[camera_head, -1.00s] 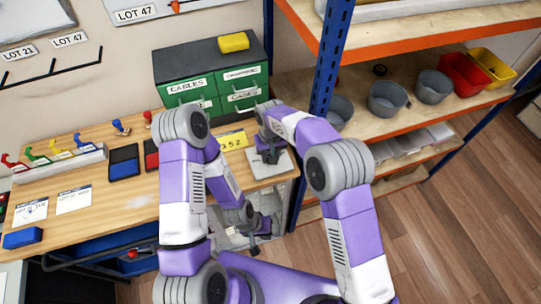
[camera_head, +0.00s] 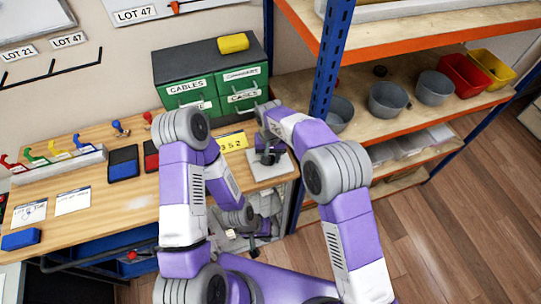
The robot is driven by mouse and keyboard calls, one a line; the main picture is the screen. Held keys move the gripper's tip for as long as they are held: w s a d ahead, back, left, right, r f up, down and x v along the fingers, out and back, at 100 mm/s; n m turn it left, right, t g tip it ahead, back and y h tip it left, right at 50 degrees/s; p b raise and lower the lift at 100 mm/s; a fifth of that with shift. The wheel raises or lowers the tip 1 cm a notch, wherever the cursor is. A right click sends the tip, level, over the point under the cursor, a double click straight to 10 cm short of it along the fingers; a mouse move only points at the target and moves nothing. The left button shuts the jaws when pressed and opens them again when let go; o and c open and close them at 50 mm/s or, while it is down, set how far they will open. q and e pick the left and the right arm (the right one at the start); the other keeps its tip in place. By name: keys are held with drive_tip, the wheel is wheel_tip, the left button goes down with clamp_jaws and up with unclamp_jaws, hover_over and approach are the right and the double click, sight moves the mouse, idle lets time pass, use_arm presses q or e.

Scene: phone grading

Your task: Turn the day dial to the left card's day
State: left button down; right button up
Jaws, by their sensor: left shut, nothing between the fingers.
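Two white cards with blue headers lie on the bench at the left, a left card (camera_head: 30,214) and a right card (camera_head: 73,201). Their writing is too small to read. No day dial can be made out; my arms hide part of the bench. My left gripper (camera_head: 243,240) is shut and empty, low beyond the bench's front edge. My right gripper (camera_head: 268,157) points down over a pale grey plate (camera_head: 280,168) at the bench's right end. Its fingertips are too small and dark to tell open from shut.
A yellow number sign (camera_head: 232,142) stands beside the plate. Green drawers (camera_head: 213,93) stand at the back. Black trays, a blue block (camera_head: 21,239) and coloured hooks lie to the left. A shelf (camera_head: 440,110) with grey, red and yellow bins rises at the right.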

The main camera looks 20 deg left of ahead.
drive_tip(key=o, duration=0.4)
drive_tip(key=shift+o, duration=0.2)
wheel_tip(320, 180, up, 8)
drive_tip(key=shift+f, duration=0.15)
drive_tip(key=shift+f, duration=0.1)
idle(0.4)
